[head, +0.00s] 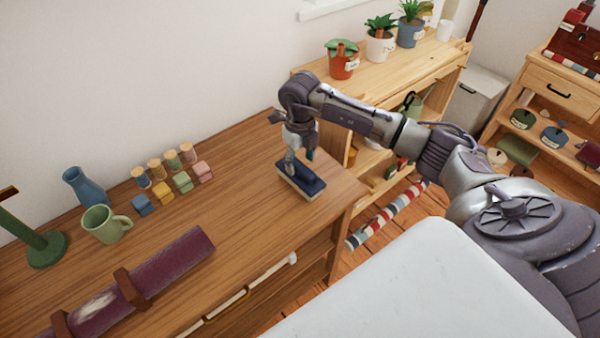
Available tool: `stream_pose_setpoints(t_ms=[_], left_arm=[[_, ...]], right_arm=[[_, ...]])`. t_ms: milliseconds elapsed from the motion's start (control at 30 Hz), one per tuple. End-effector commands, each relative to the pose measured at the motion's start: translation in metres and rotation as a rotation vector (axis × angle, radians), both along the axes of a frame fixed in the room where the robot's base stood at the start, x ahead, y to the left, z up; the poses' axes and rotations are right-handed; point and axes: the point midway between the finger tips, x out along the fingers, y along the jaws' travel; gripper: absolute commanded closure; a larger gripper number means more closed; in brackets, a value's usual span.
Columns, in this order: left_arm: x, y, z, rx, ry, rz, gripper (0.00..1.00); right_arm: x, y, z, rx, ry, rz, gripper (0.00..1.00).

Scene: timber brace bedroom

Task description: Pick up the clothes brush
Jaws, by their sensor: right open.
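The clothes brush (304,184) has a dark blue back and a pale lower part. It lies on the wooden dresser top (237,190), near its right end, with the blue side up. My right gripper (300,160) points down at the far end of the brush and is open. One finger overlaps the brush's far left end in the picture, and the other shows just behind it. I cannot tell whether either finger touches the brush. My left gripper is not in view.
A shelf (400,72) with potted plants adjoins at the right. The dresser around the brush is clear.

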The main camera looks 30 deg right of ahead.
Motion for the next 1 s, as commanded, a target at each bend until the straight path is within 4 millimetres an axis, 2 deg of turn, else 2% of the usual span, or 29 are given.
stream_pose_setpoints(t_ms=[100, 200, 433, 800, 1000], left_arm=[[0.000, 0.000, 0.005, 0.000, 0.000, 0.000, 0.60], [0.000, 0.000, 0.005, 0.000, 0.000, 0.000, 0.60], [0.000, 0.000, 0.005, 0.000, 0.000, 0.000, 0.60], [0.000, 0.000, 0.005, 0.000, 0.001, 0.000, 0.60], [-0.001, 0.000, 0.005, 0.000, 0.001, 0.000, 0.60]], right_arm=[[0.000, 0.001, -0.015, 0.001, 0.002, -0.001, 0.40], [0.000, 0.000, -0.022, -0.001, 0.001, -0.001, 0.40], [0.000, 0.000, -0.024, -0.001, -0.001, 0.000, 0.40], [0.000, 0.000, -0.023, -0.001, -0.001, 0.000, 1.00], [0.000, 0.000, -0.023, -0.001, -0.001, 0.000, 1.00]])
